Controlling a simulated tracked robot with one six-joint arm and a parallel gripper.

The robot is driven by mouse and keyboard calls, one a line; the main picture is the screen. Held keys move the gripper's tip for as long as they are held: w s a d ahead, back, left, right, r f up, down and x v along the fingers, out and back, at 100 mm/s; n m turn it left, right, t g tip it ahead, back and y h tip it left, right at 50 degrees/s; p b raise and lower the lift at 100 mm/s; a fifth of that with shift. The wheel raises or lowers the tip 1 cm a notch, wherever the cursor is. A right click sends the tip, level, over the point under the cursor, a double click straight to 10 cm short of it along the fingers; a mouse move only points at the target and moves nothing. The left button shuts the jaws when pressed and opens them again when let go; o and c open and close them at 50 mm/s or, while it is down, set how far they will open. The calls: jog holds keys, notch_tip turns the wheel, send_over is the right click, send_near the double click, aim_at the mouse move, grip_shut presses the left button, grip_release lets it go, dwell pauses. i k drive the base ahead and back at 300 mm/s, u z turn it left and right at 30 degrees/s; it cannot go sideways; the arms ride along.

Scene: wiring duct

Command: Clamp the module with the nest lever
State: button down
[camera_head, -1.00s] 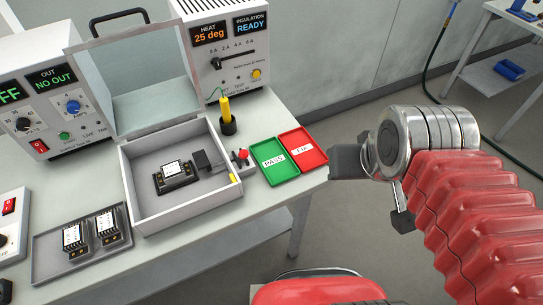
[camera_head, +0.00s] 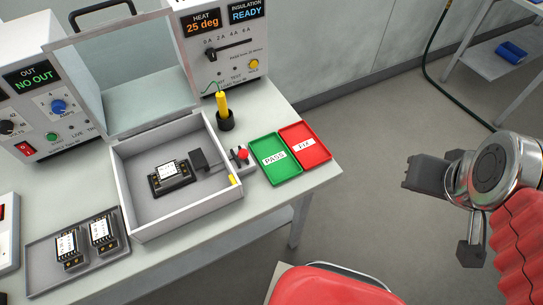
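A black module with a white label (camera_head: 171,174) sits in the nest inside the open white box (camera_head: 150,228). The nest lever, with a red knob (camera_head: 242,154), is at the right wall of the box. A dark clamp block (camera_head: 204,158) inside the box stands to the right of the module, and I see a gap between them. My gripper (camera_head: 412,174) is at the right of the view, over the floor, well away from the box and lever. Its fingers are dark and seen from the side, so their opening cannot be made out.
A grey tray (camera_head: 38,256) with two more modules stands left of the box. Green PASS (camera_head: 275,160) and red FIX (camera_head: 306,143) trays lie to the right. A yellow probe (camera_head: 223,106) stands in a black holder. The box's clear lid (camera_head: 128,88) is raised. A red seat (camera_head: 345,287) is below.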

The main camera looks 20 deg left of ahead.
aim_at(243, 154)
jog(key=z, duration=0.2)
jog(key=k, duration=1.2)
jog(key=u, duration=1.65)
jog(key=i, duration=1)
jog(key=u, duration=0.05)
